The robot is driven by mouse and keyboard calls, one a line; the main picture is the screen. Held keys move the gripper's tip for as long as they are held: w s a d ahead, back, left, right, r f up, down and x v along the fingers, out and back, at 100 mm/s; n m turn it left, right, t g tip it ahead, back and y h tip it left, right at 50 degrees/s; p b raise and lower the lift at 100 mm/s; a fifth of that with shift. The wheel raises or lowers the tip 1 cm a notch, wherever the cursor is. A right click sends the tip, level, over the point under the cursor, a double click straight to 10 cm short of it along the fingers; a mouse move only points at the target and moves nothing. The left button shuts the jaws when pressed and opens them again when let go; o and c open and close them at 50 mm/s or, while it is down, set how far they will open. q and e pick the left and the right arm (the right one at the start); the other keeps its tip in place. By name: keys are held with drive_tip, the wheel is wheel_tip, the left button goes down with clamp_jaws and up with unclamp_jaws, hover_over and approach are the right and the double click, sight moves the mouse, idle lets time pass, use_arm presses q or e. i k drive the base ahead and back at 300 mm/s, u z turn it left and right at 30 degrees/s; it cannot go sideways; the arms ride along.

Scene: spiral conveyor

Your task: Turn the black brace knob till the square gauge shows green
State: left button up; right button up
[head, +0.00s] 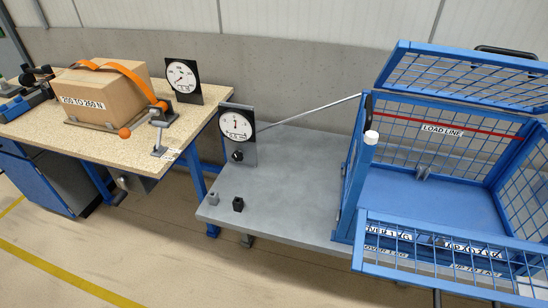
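The black brace knob (237,155) sits on a grey upright plate, just below a square black-framed gauge (237,123) with a white dial. This plate stands on the grey table beside the blue cage. The dial's needle points roughly upward, and no green is discernible on its face at this size. A thin grey brace rod (310,110) runs from beside the gauge up to the cage's left post. A second square gauge (182,77) stands on the wooden bench at the left. Neither of my grippers shows in the head view.
A blue mesh cage (345,200) with a raised lid stands on the right of the grey table (285,165). A strapped cardboard box (100,92) sits on the wooden bench (50,130). Floor in front is clear.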

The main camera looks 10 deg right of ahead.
sight(238, 156)
drive_tip(key=z, duration=0.8)
drive_tip(key=i, duration=0.4)
drive_tip(key=u, duration=0.05)
